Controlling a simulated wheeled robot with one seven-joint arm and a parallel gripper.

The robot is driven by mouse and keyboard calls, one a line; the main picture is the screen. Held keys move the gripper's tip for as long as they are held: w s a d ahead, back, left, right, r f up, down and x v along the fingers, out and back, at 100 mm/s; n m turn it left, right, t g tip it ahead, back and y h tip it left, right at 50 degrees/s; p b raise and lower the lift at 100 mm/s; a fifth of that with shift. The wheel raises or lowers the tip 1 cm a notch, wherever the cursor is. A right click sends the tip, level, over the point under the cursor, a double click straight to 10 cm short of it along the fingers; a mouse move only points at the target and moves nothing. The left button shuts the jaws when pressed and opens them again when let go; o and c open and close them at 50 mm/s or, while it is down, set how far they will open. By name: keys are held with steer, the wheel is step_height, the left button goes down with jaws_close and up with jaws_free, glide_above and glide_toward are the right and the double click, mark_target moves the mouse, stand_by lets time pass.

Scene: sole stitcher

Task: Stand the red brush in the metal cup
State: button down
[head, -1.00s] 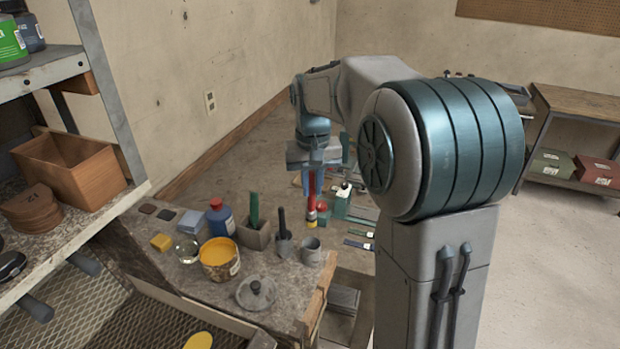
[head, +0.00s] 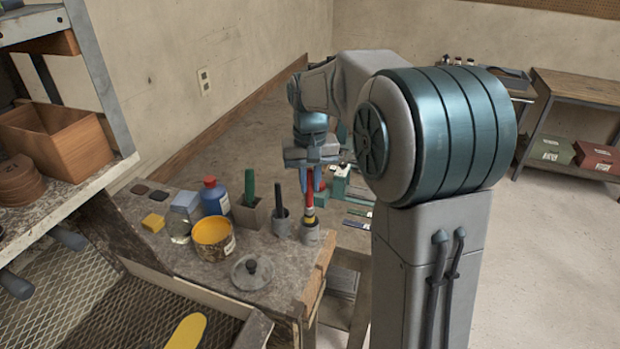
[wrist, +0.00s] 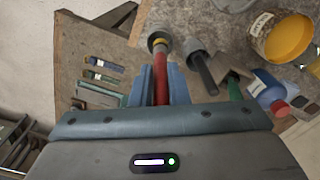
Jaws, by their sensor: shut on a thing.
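The red brush (head: 310,199) hangs upright in my gripper (head: 311,171), with its yellow band and dark lower end down. My gripper is shut on the upper part of its handle. The metal cup (head: 310,236) stands upright at the right end of the bench, directly under the brush. The brush's lower end is at the cup's mouth; how far inside it reaches, I cannot tell. In the wrist view the red brush (wrist: 161,88) runs from my gripper (wrist: 160,88) to the opening of the metal cup (wrist: 153,39).
Just left of the cup stands a second cup with a dark-handled tool (head: 280,211).

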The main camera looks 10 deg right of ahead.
steer(key=shift+f+b, duration=1.3)
steer(key=shift+f, duration=0.75)
steer(key=c, duration=1.3)
jaws_free()
steer(key=shift+r, duration=0.1)
step_height(320, 180, up, 14)
steer(key=shift+s+f, duration=0.1)
steer(key=shift+f, duration=0.05)
steer(key=s+f+t, duration=0.1)
steer(key=s+f, duration=0.3)
steer(key=s, duration=0.3)
steer(key=s+f+t, duration=0.1)
steer(key=s+f, duration=0.4)
steer(key=s, duration=0.3)
steer(key=s+f+n+t, duration=0.1)
steer(key=s+f, duration=0.4)
steer(key=s, duration=0.3)
steer(key=shift+f, duration=0.1)
